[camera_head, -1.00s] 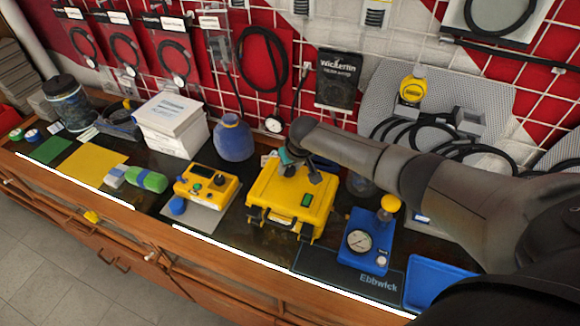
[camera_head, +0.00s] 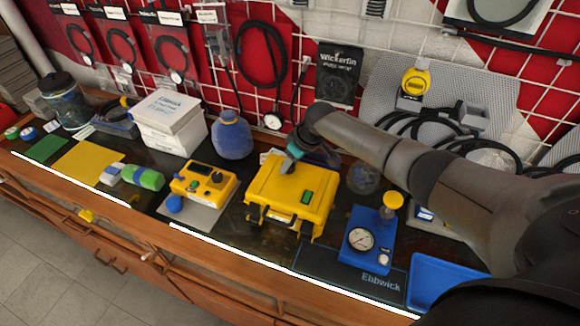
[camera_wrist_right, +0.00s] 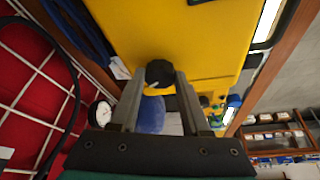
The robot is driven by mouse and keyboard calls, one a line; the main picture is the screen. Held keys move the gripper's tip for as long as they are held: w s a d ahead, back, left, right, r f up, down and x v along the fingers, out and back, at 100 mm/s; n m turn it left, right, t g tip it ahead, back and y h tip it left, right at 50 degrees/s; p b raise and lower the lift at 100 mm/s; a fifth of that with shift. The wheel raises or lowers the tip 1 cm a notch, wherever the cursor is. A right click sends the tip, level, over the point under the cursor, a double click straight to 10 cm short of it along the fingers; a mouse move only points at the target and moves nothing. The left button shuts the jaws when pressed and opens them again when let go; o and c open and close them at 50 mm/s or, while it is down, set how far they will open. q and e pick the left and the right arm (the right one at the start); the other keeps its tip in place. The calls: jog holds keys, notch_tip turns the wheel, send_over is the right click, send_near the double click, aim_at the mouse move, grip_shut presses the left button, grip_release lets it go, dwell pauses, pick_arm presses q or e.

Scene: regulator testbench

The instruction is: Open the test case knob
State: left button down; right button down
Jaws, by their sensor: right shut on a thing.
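The yellow test case (camera_head: 285,190) stands on the bench, lid down, with a green label on top and dark latches at its front. My right gripper (camera_head: 293,152) reaches over its back edge; its fingers barely show there. In the right wrist view, the black knob (camera_wrist_right: 160,73) sits against the yellow case (camera_wrist_right: 200,35). My right gripper (camera_wrist_right: 159,84) is shut on the knob, one finger on each side. The knob is hidden in the head view. My left gripper is not in view.
A yellow meter (camera_head: 203,184) and blue jar (camera_head: 233,136) stand left of the case. A blue gauge unit (camera_head: 369,240) stands close on its right, beside a blue tray (camera_head: 440,283). Cables hang on the wall grid behind. A dark mat (camera_head: 340,270) lies in front.

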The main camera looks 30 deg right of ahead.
jog(key=n+g+y+b, duration=0.1)
jog(key=n+b, duration=0.2)
jog(key=b, duration=0.1)
jog(key=n+g+b, duration=0.1)
jog(key=n+b, duration=0.3)
jog(key=n+g+y+b, duration=0.1)
jog(key=n+b, duration=0.2)
jog(key=b, duration=0.1)
jog(key=shift+w+d+f+n+y, duration=0.2)
jog(key=shift+w+d+n+y, duration=0.05)
jog(key=shift+w+n+y, duration=0.1)
jog(key=shift+r+n+g+b, duration=0.15)
jog(key=shift+n+g+b, duration=0.35)
jog(key=shift+n+b, duration=0.9)
jog(key=shift+c, duration=1.9)
grip_release()
jog(key=v, duration=1.2)
